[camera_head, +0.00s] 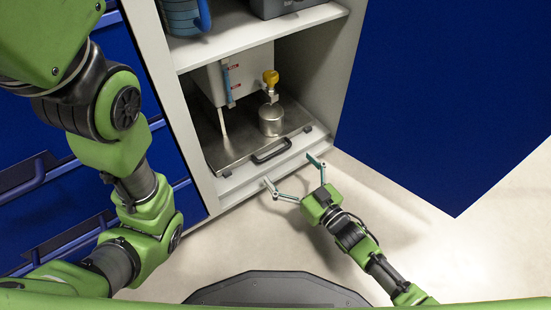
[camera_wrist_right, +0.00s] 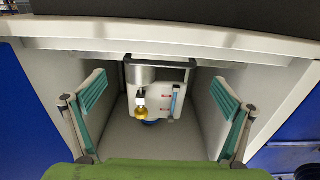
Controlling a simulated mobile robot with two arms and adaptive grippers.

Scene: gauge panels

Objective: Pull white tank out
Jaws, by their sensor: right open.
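The white tank (camera_head: 207,82) stands inside the open cabinet under a shelf, with a blue level gauge on its front. It also shows in the right wrist view (camera_wrist_right: 182,103), where it appears upside down. A metal tray (camera_head: 222,150) with a black handle (camera_head: 272,152) on its front edge lies under it; the handle also shows in the wrist view (camera_wrist_right: 165,62). My right gripper (camera_head: 289,168) is open and empty, just in front of the handle and apart from it. In the wrist view its fingers (camera_wrist_right: 160,95) spread on either side of the tank and handle. My left gripper is out of view.
A metal canister with a yellow gauge (camera_head: 270,78) stands on the tray, right of the tank. A blue container (camera_head: 181,17) sits on the shelf above. A blue door (camera_head: 430,90) stands open at right; blue drawers (camera_head: 60,205) are at left. The floor in front is clear.

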